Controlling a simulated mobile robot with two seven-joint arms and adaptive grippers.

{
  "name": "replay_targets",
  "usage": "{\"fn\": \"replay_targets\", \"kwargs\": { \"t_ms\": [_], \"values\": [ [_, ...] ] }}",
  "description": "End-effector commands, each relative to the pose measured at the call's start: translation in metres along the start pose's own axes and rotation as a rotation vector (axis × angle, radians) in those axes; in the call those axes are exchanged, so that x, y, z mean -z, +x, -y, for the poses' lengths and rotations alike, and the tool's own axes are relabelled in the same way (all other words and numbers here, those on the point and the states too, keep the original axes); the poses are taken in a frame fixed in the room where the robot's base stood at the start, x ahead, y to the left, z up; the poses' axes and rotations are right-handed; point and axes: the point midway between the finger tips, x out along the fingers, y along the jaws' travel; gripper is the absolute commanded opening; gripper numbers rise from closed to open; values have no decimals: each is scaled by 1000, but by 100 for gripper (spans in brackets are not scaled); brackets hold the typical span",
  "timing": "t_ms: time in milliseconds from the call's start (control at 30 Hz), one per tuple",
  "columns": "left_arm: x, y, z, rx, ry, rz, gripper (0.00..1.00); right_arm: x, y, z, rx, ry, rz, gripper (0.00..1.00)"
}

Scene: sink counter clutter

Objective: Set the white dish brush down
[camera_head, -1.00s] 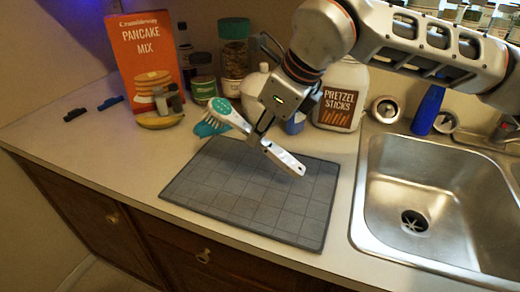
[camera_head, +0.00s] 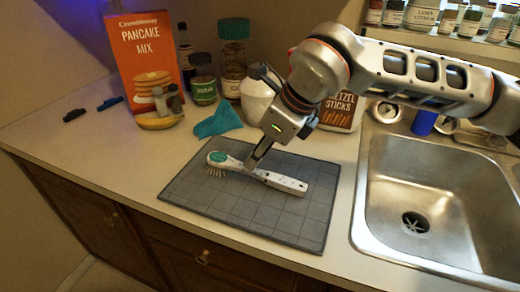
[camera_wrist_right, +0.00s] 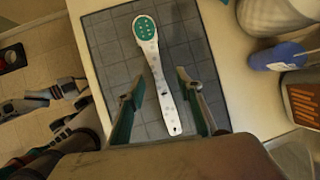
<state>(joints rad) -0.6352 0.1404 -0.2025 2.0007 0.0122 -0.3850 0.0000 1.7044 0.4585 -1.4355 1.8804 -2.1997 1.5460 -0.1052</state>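The white dish brush (camera_head: 260,175) has a teal patch on its head and pale bristles. It lies on the grey grid mat (camera_head: 215,203), head to the left, bristles down and handle to the right. It also shows in the right wrist view (camera_wrist_right: 156,75). My right gripper (camera_head: 252,166) is low over the brush's handle. In the wrist view its two fingers (camera_wrist_right: 160,92) are spread with the handle between them and gaps on both sides. My left gripper does not show in the head view.
Behind the mat are a teal cloth (camera_head: 218,122), a white vessel (camera_head: 257,95), jars (camera_head: 203,80) and a pretzel sticks container (camera_head: 338,108). A pancake mix box (camera_head: 147,65) and banana (camera_head: 160,121) stand left. The sink (camera_head: 425,200) is right. The mat's front is clear.

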Motion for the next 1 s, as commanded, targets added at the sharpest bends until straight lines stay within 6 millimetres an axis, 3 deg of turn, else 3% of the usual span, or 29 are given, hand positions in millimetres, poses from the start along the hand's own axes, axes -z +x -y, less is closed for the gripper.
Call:
{"fn": "replay_targets", "kwargs": {
  "t_ms": [367,467,800,1000],
  "values": [
    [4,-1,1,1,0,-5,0,-2,-7,1,2,0,2,35],
    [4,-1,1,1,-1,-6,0,-3,-20,2,2,1,3,35],
    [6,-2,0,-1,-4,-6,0,-2,-88,1,4,0,3,35],
    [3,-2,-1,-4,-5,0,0,-2,-115,1,3,0,2,35]
  ]
}}
